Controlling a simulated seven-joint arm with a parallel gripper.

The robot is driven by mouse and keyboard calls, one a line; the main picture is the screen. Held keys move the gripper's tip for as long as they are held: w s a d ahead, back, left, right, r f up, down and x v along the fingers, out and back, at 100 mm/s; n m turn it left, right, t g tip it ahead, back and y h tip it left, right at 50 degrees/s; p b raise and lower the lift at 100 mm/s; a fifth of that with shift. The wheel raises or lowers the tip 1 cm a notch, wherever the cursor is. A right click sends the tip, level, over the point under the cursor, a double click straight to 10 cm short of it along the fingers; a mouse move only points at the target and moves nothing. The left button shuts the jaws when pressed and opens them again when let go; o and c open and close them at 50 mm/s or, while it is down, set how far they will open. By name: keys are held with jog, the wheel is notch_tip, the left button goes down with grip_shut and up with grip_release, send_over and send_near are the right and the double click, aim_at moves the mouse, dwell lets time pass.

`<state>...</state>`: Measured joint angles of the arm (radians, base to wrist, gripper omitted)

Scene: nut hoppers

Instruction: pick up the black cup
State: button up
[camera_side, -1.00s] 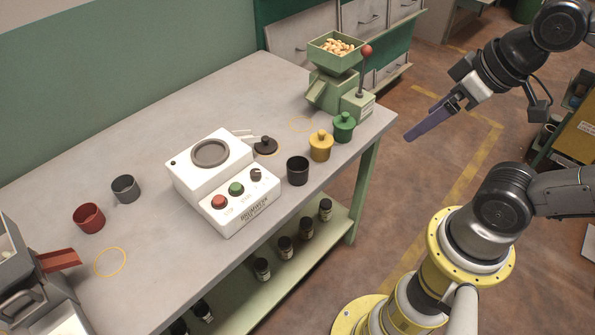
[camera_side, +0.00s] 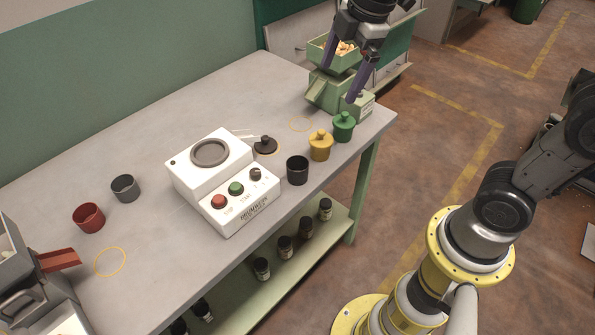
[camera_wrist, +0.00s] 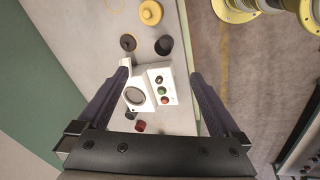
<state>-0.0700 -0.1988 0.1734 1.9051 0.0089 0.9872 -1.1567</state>
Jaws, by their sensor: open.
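The black cup (camera_side: 297,170) stands upright and open on the table, just right of the white machine and left of the yellow lidded pot. In the wrist view the black cup (camera_wrist: 164,45) lies beyond my fingertips, near the table edge. My gripper (camera_side: 345,84) is open and empty, high over the far right end of the table, in front of the green hopper. In the wrist view its two fingers (camera_wrist: 160,72) are spread wide with nothing between them. The gripper is well above and apart from the cup.
The white machine (camera_side: 224,172), a dark lid (camera_side: 265,146), a yellow pot (camera_side: 320,146) and a green pot (camera_side: 343,127) stand near the cup. The green hopper (camera_side: 328,88) is at the far end. A grey cup (camera_side: 125,188) and red cup (camera_side: 89,217) stand left.

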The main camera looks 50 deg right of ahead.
jog(key=w+a+f+n+g, duration=0.2)
jog(key=w+f, duration=0.3)
send_over(297, 165)
jog(key=s+a, duration=0.1)
notch_tip(297, 165, down, 5)
jog(key=shift+n+g, duration=0.3)
jog(key=shift+g, duration=0.5)
jog(key=shift+s+a+f, duration=0.1)
jog(key=shift+f, duration=2.7)
jog(key=shift+s+a+f, duration=0.15)
jog(key=shift+f, duration=2.65)
jog(key=shift+s+a+f, duration=0.1)
jog(key=shift+f, duration=2.7)
jog(key=c, duration=1.5)
jog(key=shift+r, duration=0.1)
